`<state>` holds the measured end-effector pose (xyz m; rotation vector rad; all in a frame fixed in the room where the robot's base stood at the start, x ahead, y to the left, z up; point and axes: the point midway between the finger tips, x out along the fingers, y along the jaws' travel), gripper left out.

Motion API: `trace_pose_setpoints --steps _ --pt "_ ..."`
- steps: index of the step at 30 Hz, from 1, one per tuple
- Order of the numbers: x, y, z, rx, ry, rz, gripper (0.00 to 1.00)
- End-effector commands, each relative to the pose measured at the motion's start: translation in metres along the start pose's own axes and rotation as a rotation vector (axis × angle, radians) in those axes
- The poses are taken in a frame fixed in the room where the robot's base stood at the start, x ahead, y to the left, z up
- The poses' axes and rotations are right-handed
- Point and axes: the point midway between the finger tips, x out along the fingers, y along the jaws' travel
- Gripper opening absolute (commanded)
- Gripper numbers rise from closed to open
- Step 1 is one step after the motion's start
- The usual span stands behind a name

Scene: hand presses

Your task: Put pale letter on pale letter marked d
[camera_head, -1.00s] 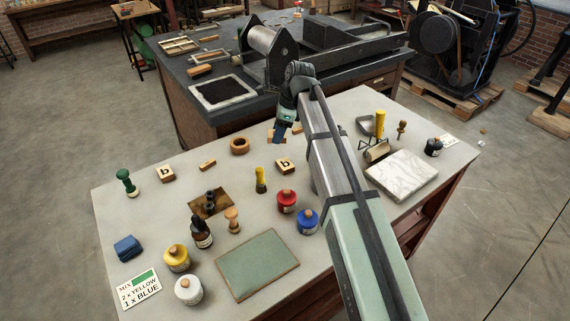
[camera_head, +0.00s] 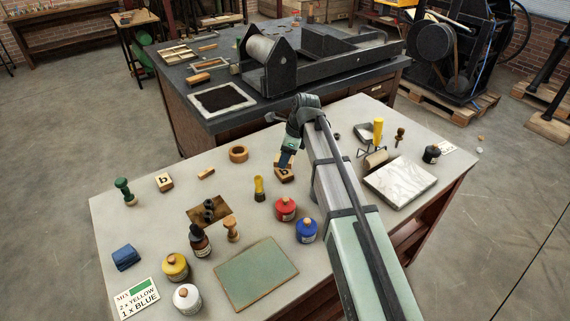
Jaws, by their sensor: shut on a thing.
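My gripper (camera_head: 285,165) points down and is shut on a pale wooden letter block (camera_head: 278,160), mostly hidden behind the fingers. Directly below it is a second pale letter block (camera_head: 284,176) on the table, its dark mark partly covered. The held block is over or against this block's top; I cannot tell whether they touch. Another pale letter block (camera_head: 164,182) stands at the left of the table, its face reading like "b".
A yellow-handled tool (camera_head: 259,188), red jar (camera_head: 285,209) and blue jar (camera_head: 306,230) stand nearby. A marble slab (camera_head: 400,184) lies to the right.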

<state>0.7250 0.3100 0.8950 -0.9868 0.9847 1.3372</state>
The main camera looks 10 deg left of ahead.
Motion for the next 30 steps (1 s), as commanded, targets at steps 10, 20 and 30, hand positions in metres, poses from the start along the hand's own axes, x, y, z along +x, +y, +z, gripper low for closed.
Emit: trace_pose_setpoints --steps 10,20,30 --pt "0.032 0.000 -0.010 0.000 0.000 0.001 0.17" --pt "0.034 0.000 -0.010 0.000 0.000 0.000 0.17" --pt "0.035 0.000 -0.011 0.000 0.000 0.000 0.72"
